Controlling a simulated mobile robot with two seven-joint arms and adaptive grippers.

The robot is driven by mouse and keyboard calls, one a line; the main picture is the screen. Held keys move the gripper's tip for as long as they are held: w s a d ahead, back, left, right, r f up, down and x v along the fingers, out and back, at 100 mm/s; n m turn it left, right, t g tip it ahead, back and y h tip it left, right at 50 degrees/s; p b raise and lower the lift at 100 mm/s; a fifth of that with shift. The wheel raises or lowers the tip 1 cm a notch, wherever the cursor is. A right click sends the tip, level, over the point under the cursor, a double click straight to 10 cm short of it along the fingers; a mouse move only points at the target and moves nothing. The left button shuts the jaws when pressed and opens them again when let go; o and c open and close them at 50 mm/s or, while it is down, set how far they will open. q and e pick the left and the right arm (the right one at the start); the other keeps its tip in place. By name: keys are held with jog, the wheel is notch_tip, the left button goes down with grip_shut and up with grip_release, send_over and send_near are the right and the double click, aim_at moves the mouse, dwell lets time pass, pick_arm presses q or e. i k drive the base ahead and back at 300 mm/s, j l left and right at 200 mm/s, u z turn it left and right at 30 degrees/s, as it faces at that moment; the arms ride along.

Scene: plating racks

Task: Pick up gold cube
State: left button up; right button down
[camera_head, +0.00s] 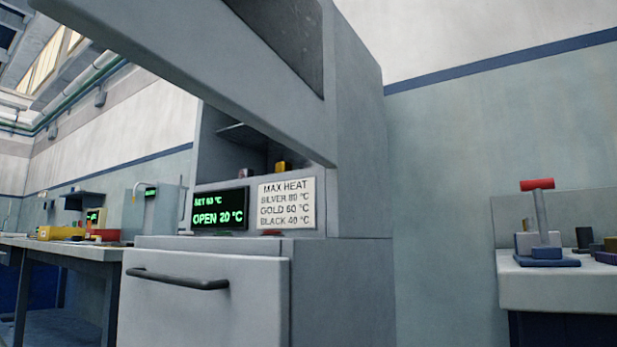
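A small gold-yellow block (280,167), which looks like the gold cube, shows inside the open grey cabinet (357,150). Only part of it is visible above the green display (220,209) and the white sign (287,204). A darker block (245,173) shows dimly to its left. Neither of my grippers is in view.
The cabinet's raised door (190,70) slants across the upper left. A closed drawer with a black handle (178,281) is below. The display reads set 60 °C, open 20 °C; the sign gives gold 60 °C. A red-handled lever (538,208) stands on the right counter (560,289).

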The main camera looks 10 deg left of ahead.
aim_at(283, 167)
jog(key=i+j+z, duration=0.1)
jog(key=j+z, duration=0.3)
jog(key=j, duration=0.3)
jog(key=j+z, duration=0.4)
jog(key=j, duration=0.3)
jog(key=j+z, duration=0.4)
jog(key=j, duration=0.3)
jog(key=k+j+z, duration=0.2)
jog(key=j+z, duration=0.15)
jog(key=j, duration=0.3)
